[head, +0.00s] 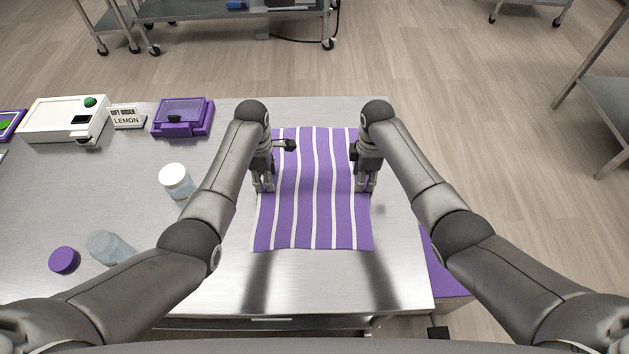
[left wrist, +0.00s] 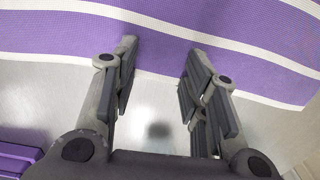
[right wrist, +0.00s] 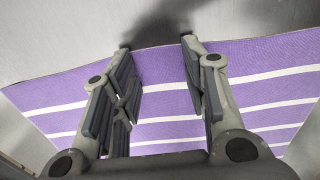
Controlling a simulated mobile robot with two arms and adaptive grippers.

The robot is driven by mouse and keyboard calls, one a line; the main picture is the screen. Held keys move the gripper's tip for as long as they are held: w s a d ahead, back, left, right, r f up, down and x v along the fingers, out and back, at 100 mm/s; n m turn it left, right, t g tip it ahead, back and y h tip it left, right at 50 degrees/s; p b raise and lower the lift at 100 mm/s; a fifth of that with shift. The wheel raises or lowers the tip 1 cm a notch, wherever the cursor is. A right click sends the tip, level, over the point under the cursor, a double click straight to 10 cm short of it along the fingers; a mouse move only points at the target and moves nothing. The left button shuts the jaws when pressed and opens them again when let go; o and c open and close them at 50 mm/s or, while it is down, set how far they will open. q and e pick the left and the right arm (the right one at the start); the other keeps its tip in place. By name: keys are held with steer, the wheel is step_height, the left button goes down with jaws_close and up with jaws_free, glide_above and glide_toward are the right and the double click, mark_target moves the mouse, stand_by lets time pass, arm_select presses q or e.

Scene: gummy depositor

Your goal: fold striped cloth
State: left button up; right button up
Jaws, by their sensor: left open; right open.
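The striped cloth (head: 313,215), purple with white stripes, lies spread out on the steel table. My left gripper (head: 264,188) is at the cloth's left edge and my right gripper (head: 367,188) is at its right edge. In the left wrist view, the open, empty fingers (left wrist: 160,65) reach the edge of the cloth (left wrist: 200,55), with bare table between them. In the right wrist view, the open, empty fingers (right wrist: 155,45) are over the cloth (right wrist: 160,105) near its edge. Whether the fingertips touch the cloth is unclear. The arms hide parts of both side edges.
On the left stand a white-lidded jar (head: 176,181), a clear jar (head: 108,247), a purple lid (head: 64,260), a purple box (head: 182,118), a LEMON sign (head: 127,117) and a white device (head: 65,119). Bare table (head: 330,285) lies in front of the cloth. A purple bin (head: 442,275) is below the right edge.

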arm_select(q)
steer(key=shift+f, duration=0.1)
arm_select(e)
steer(key=shift+f, duration=0.1)
arm_select(q)
steer(key=shift+f, duration=0.15)
arm_select(e)
steer(key=shift+f, duration=0.15)
arm_select(q)
steer(key=shift+c, duration=1.1)
arm_select(e)
steer(key=shift+c, duration=1.1)
arm_select(q)
jaws_close()
arm_select(e)
jaws_close()
